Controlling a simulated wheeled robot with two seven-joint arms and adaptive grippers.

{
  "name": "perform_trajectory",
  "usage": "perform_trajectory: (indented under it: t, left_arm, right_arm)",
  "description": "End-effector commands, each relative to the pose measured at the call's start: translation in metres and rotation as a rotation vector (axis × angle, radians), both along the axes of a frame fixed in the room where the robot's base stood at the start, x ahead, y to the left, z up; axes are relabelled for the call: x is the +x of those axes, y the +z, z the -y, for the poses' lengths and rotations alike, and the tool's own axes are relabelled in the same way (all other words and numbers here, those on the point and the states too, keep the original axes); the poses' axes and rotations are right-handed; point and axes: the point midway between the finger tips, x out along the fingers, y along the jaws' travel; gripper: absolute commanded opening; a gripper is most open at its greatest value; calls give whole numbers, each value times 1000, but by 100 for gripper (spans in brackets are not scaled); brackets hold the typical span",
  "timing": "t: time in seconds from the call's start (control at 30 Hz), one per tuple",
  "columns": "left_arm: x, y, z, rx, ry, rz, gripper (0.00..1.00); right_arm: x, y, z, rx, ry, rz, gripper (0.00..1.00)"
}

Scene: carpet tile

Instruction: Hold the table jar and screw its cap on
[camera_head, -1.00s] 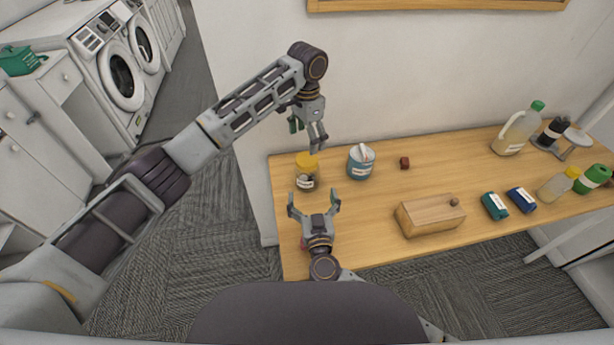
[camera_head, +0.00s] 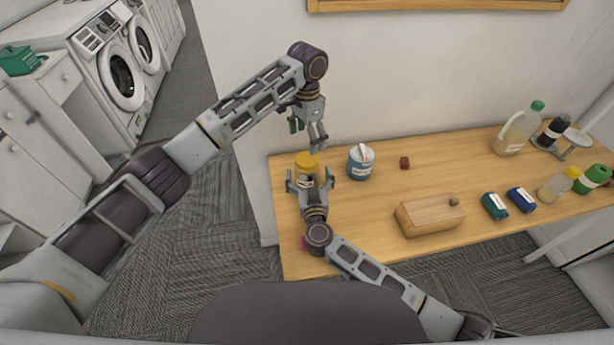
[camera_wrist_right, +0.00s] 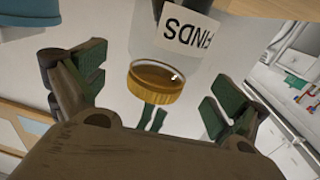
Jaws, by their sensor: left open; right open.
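The table jar (camera_head: 306,181) stands upright near the left end of the wooden table, with a white label. Its yellow cap (camera_head: 307,159) sits on top; I cannot tell how tightly. My right gripper (camera_head: 309,178) is open, with its fingers on either side of the jar and no clear contact. In the right wrist view the cap (camera_wrist_right: 156,83) and the label (camera_wrist_right: 188,30) appear upside down between the open green-padded fingers (camera_wrist_right: 152,92). My left gripper (camera_head: 307,132) is open and empty, pointing down just above the cap.
A blue-and-white tub (camera_head: 360,164) stands right of the jar, close to my right gripper. A wooden box (camera_head: 430,217) is near the front edge. Several bottles and packets fill the table's right end. The wall is behind.

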Motion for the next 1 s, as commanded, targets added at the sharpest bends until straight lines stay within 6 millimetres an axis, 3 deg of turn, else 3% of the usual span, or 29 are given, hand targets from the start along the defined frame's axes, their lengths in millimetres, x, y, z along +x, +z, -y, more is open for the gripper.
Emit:
perform_trajectory:
  t: [0.5,0.97,1.0]
  left_arm:
    - [0,0,0,0,0,0,85]
    - [0,0,0,0,0,0,85]
    - [0,0,0,0,0,0,85]
  right_arm:
    - [42,0,-5,0,0,0,98]
    - [47,0,-6,1,1,0,98]
    - [47,0,-6,1,1,0,93]
